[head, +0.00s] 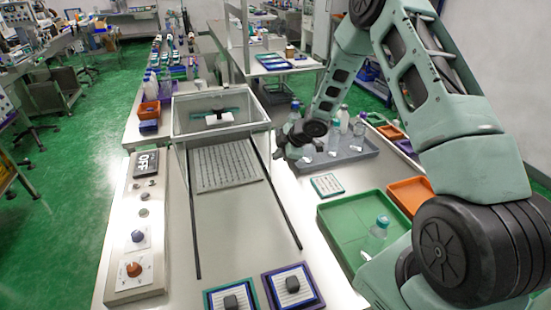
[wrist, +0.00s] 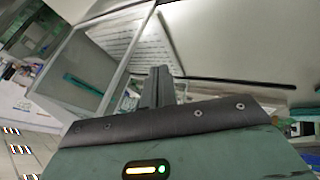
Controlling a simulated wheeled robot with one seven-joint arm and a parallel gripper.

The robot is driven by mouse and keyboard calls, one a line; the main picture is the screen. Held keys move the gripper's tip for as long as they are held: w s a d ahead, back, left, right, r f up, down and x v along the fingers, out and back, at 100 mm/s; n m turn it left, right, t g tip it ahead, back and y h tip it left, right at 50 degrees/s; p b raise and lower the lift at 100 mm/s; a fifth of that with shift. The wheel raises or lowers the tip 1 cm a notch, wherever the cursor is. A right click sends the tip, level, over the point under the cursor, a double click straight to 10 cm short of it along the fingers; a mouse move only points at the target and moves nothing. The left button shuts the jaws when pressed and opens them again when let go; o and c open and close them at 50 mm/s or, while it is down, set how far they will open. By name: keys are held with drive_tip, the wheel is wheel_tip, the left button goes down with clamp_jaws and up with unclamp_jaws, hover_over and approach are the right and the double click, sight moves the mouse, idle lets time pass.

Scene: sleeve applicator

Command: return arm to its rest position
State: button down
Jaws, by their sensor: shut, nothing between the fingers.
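My gripper (head: 280,140) is at the right side of the machine's clear-walled box (head: 222,112), beside the grey tray of bottles. In the wrist view its dark fingers (wrist: 158,84) are together, with nothing held between them. My arm arches from the lower right up over the right side and down to the gripper. The perforated plate (head: 227,167) lies in front of the box, between two dark rails. It also shows in the wrist view (wrist: 132,38).
A control panel (head: 140,225) with an OFF display and knobs is at left. At right are the grey tray (head: 345,158), a green tray (head: 345,225) with a bottle (head: 377,235), and an orange bin (head: 410,193).

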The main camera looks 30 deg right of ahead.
drive_tip(key=v, duration=0.7)
drive_tip(key=shift+r, duration=0.15)
drive_tip(key=s+a+r+m+g+h+b, duration=0.1)
drive_tip(key=s+a+r, duration=0.25)
drive_tip(key=a, duration=0.35)
drive_tip(key=s+a+r+m+h+b, duration=0.1)
drive_tip(key=s+a+r+m, duration=0.1)
drive_tip(key=s+a, duration=0.3)
drive_tip(key=s+a+r+m+g+b, duration=0.1)
drive_tip(key=s+a+r, duration=0.1)
drive_tip(key=a, duration=0.6)
drive_tip(key=s+a+r+m+g+b, duration=0.1)
drive_tip(key=s+a, duration=0.3)
drive_tip(key=s, duration=0.8)
drive_tip(key=s+a+r+m+g, duration=0.1)
drive_tip(key=s+a+g, duration=0.2)
drive_tip(key=s, duration=1)
drive_tip(key=shift+a+g+h+b, duration=0.3)
drive_tip(key=shift+a+g+b, duration=0.1)
drive_tip(key=shift+a, duration=0.2)
drive_tip(key=shift+r, duration=0.1)
